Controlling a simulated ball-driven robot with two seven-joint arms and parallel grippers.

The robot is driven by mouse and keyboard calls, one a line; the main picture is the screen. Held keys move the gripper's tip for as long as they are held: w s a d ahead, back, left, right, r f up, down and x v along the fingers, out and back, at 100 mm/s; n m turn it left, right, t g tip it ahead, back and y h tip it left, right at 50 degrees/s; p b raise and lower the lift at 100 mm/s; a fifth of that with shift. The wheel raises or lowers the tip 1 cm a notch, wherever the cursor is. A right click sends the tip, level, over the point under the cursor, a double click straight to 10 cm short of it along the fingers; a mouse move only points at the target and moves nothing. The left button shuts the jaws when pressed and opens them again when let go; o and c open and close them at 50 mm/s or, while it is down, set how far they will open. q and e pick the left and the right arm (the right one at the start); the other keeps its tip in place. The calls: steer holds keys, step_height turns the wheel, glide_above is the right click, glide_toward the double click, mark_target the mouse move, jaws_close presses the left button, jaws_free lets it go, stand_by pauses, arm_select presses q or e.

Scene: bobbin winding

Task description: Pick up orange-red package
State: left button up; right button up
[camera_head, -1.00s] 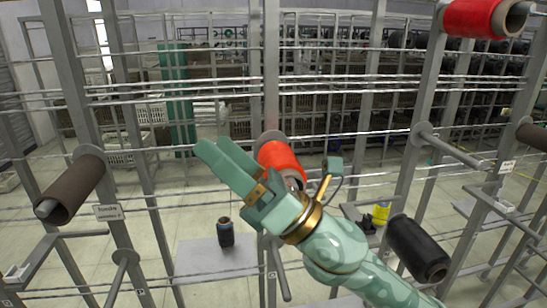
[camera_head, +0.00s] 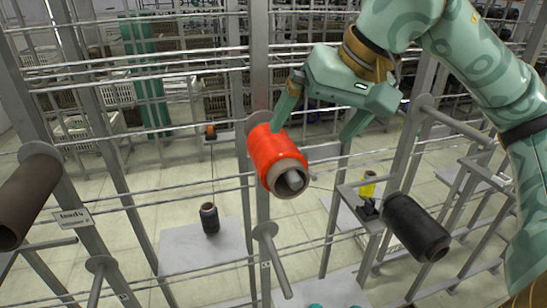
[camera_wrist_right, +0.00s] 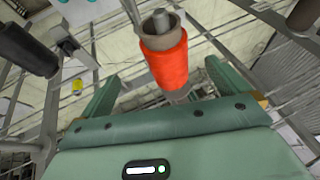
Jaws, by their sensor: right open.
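The orange-red package (camera_head: 275,155) is a wound bobbin on a peg of the rack, at the middle of the head view. The peg end shows in its hollow core. In the right wrist view the package (camera_wrist_right: 165,57) is upright in the picture, between the two fingers. My right gripper (camera_head: 318,132) is open and empty. One finger is at the package's upper left, overlapping it in the head view; the other is to its right, clear of it. I cannot tell whether the near finger touches.
A black package (camera_head: 415,228) is on a peg to the right, and a brown one (camera_head: 27,200) is at the left edge. A small dark spool (camera_head: 209,218) stands on a grey platform. An empty peg (camera_head: 272,258) juts out below the orange-red package. Thin horizontal rails cross the rack.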

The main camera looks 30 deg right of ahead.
mark_target(297, 152)
steer(key=x, duration=0.6)
steer(key=shift+w+f, duration=0.25)
steer(key=shift+f, duration=0.05)
steer(key=x, duration=0.5)
steer(key=shift+w+a, duration=0.3)
steer(key=shift+a, duration=0.15)
steer(key=shift+s, duration=0.1)
steer(key=c, duration=1.1)
steer(key=shift+r, duration=0.2)
